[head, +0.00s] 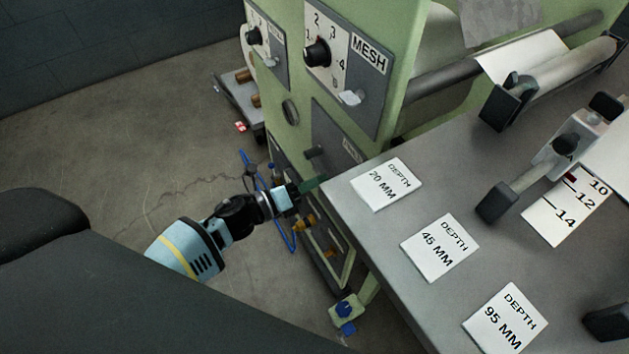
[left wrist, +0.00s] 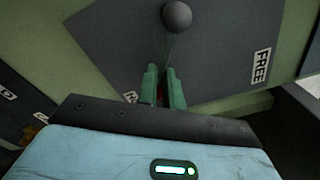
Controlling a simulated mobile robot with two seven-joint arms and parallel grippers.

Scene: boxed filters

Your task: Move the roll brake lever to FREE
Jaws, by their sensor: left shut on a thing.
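The roll brake lever shows in the left wrist view as a round dark knob (left wrist: 177,15) on a thin stem that runs down between my fingertips. It sits on a dark plate (left wrist: 215,45) with a white FREE label (left wrist: 261,66) to the right. Another label at the lower left of the plate is mostly hidden by my fingers. My left gripper (left wrist: 163,85) has green fingers close together, shut on the lever's stem. My right gripper is not in view.
The grey table (head: 385,245) with DEPTH cards lies just right of my left gripper. A MESH dial (head: 317,53) is on the green machine above. Blue hose (head: 290,238) and brass fittings are below. Open floor lies to the left.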

